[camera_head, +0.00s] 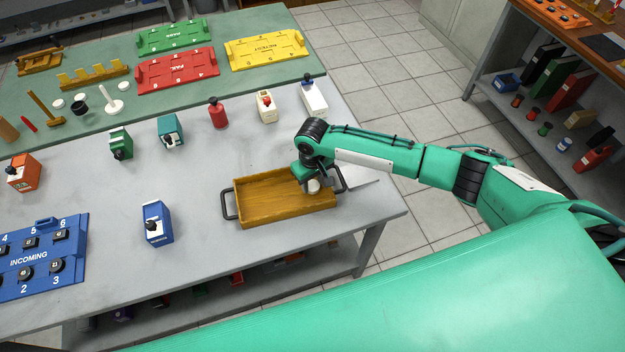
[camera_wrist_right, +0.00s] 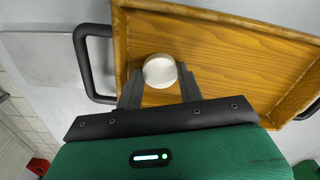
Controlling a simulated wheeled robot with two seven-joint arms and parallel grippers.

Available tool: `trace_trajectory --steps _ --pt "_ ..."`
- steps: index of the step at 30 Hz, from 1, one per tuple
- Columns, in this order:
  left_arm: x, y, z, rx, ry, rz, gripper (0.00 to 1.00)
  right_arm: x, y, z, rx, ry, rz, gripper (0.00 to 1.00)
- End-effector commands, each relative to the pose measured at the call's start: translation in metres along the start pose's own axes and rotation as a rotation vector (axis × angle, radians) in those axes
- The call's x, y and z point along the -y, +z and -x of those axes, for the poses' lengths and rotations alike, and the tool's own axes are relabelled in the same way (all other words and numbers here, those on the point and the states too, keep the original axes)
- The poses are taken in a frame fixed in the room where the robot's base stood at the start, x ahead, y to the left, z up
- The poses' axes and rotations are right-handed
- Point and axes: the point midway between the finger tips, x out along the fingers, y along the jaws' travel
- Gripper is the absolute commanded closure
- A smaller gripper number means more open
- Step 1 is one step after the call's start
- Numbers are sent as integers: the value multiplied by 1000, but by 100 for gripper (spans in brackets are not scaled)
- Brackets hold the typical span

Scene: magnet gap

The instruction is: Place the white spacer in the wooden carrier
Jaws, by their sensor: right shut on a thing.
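The wooden carrier (camera_head: 265,200) is a shallow tray with dark handles at its ends, lying near the table's front edge. It also shows in the right wrist view (camera_wrist_right: 235,65). The white spacer (camera_wrist_right: 159,70) is a small round piece between the fingers of my right gripper (camera_wrist_right: 159,82). In the head view the spacer (camera_head: 313,187) is over the carrier's right end, inside its rim. My right gripper (camera_head: 309,182) is shut on it from above. I cannot tell whether the spacer touches the carrier floor. My left gripper is out of view.
Several coloured containers, including a red one (camera_head: 217,113), stand behind. Bare grey tabletop surrounds the carrier.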

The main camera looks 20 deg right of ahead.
Motion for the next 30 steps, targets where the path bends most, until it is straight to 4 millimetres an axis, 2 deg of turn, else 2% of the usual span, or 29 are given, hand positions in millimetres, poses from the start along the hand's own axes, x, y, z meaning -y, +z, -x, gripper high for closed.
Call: trace_trajectory --steps 6,7,8,19,23,30 --pt "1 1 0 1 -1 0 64 0 0 -2 0 0 -1 83" --pt "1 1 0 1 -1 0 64 0 0 -2 -1 0 -1 59" --pt "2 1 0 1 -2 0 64 0 0 -2 -1 0 -1 53" --pt "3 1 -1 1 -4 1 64 0 -1 3 -1 -1 0 53" --pt "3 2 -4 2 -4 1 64 0 -1 20 -4 -2 0 53" --pt "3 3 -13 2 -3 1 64 0 -1 72 -5 -2 1 53"
